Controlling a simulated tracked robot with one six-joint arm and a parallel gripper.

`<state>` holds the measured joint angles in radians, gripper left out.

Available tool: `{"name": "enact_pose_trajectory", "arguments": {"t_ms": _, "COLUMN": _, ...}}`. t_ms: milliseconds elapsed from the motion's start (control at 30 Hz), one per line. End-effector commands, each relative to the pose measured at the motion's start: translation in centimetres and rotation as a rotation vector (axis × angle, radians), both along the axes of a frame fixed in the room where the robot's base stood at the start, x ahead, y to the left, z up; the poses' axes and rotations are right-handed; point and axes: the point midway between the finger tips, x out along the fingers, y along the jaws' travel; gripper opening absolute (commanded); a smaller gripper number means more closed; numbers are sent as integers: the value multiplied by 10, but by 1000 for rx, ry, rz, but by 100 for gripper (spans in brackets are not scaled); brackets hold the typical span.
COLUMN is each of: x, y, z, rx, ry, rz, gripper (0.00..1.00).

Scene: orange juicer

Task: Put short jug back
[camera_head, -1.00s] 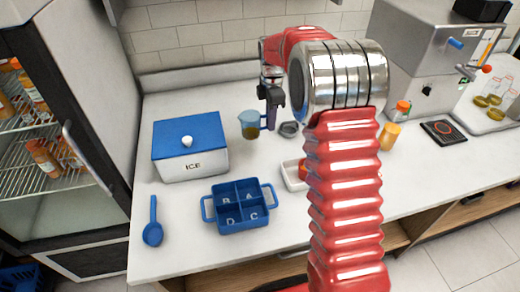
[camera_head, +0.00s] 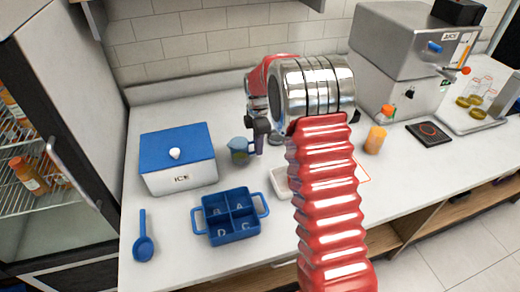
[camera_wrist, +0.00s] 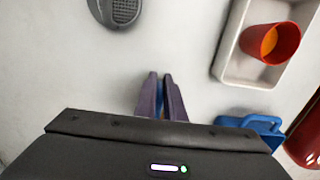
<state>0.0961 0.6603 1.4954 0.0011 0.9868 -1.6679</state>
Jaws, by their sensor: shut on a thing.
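The short jug (camera_head: 238,152) is a small see-through blue jug with darker contents, upright right of the ice box. Its handle is on the right side. My gripper (camera_head: 258,148) points down there, shut on the handle. In the wrist view my gripper's two purple fingertips (camera_wrist: 160,78) are close together with a strip of blue between them; the jug's body does not show there. I cannot tell whether the jug touches the counter.
The ice box (camera_head: 178,178) stands left of the jug. The blue four-part caddy (camera_head: 230,216) is in front. A white tray (camera_wrist: 230,48) holds a red cup (camera_wrist: 268,44). A grey oval object (camera_wrist: 118,10) lies nearby. A blue spoon (camera_head: 143,248) lies front left.

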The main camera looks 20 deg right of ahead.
Motion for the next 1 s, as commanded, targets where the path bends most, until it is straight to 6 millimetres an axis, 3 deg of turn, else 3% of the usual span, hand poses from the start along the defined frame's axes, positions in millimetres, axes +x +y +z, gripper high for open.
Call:
{"name": "enact_pose_trajectory", "arguments": {"t_ms": 167, "x": 0, "y": 0, "z": -17, "rx": 0, "ry": 0, "rz": 0, "gripper": 0}}
{"name": "enact_pose_trajectory", "arguments": {"t_ms": 533, "x": 0, "y": 0, "z": -19, "rx": 0, "ry": -1, "rz": -1, "gripper": 0}}
{"name": "enact_pose_trajectory", "arguments": {"t_ms": 567, "x": 0, "y": 0, "z": -19, "rx": 0, "ry": -1, "rz": -1, "gripper": 11}}
{"name": "enact_pose_trajectory", "arguments": {"t_ms": 800, "x": 0, "y": -1, "z": -19, "rx": 0, "ry": -1, "rz": -1, "gripper": 28}}
{"name": "enact_pose_trajectory", "arguments": {"t_ms": 1000, "x": 0, "y": -1, "z": -19, "rx": 0, "ry": -1, "rz": -1, "gripper": 28}}
